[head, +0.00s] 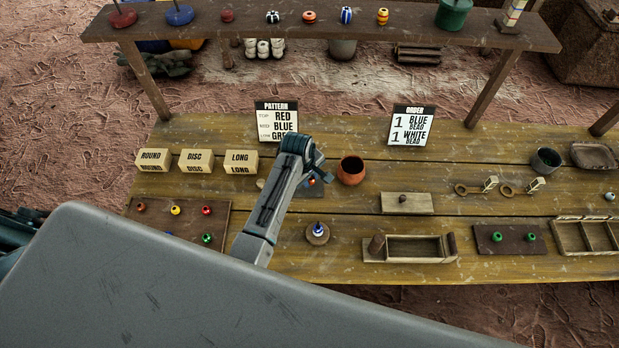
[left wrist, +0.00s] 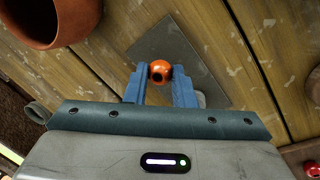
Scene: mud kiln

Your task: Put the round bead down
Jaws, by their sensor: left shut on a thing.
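The round bead, orange with a dark hole (left wrist: 159,70), is between the blue fingertips of my left gripper (left wrist: 159,82) in the left wrist view. The gripper is shut on it. Below the bead is a dark flat mat (left wrist: 182,52); I cannot tell whether the bead touches it. In the head view my left gripper (head: 311,180) points down over the mat (head: 313,200), its fingers mostly hidden behind my wrist. A block marked ROUND (head: 153,161) stands at the left of the table. My right gripper is not in view.
An orange clay pot (head: 351,171) stands close right of my gripper. Blocks marked DISC (head: 197,161) and LONG (head: 241,162) are left. A brown board (head: 175,222) with several beads lies front left. A small round stand (head: 317,235) holds a striped bead.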

